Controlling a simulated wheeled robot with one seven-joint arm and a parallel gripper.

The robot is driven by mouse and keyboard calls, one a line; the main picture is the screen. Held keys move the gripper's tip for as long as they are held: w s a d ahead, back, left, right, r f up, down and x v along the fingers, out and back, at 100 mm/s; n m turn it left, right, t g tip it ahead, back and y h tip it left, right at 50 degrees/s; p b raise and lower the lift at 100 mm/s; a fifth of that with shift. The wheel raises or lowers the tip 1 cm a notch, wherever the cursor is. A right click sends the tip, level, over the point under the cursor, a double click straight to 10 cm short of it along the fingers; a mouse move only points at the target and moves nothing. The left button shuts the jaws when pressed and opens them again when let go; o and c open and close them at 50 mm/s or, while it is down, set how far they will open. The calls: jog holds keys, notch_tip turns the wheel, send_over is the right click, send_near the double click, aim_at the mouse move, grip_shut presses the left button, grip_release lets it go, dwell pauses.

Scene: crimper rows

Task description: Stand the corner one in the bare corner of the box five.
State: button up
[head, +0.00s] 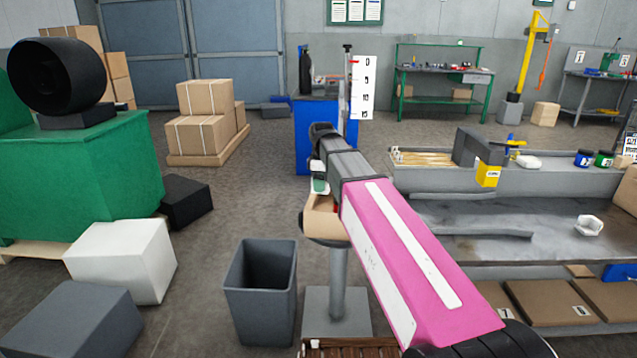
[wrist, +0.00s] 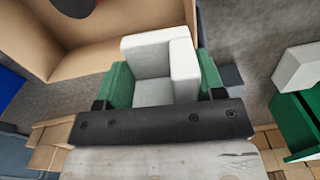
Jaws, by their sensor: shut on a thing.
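My gripper (wrist: 163,82) has green fingers on both sides of a pale grey-white corner piece (wrist: 158,62) and is shut on it. The piece is L-shaped with a raised wall at the right. In the head view my gripper (head: 320,185) is partly hidden behind the arm, above a small tan open box (head: 322,226) on a round stand. In the wrist view a tan box (wrist: 28,50) fills the upper left, with a dark rounded thing (wrist: 73,5) at the top edge. The piece appears beside or over its right wall; I cannot tell its height. The box's bare corner is not clear.
A grey bin (head: 261,300) stands on the floor left of the stand. A grey workbench (head: 560,262) at right holds a white hexagonal part (head: 588,226), a yellow block (head: 487,175) and small jars. A white block (head: 120,260) lies at left.

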jog(key=shift+w+a+n, duration=0.1)
jog(key=shift+a+n, duration=0.2)
jog(key=shift+a, duration=0.2)
jog(key=shift+d+f, duration=0.1)
jog(key=shift+f, duration=0.05)
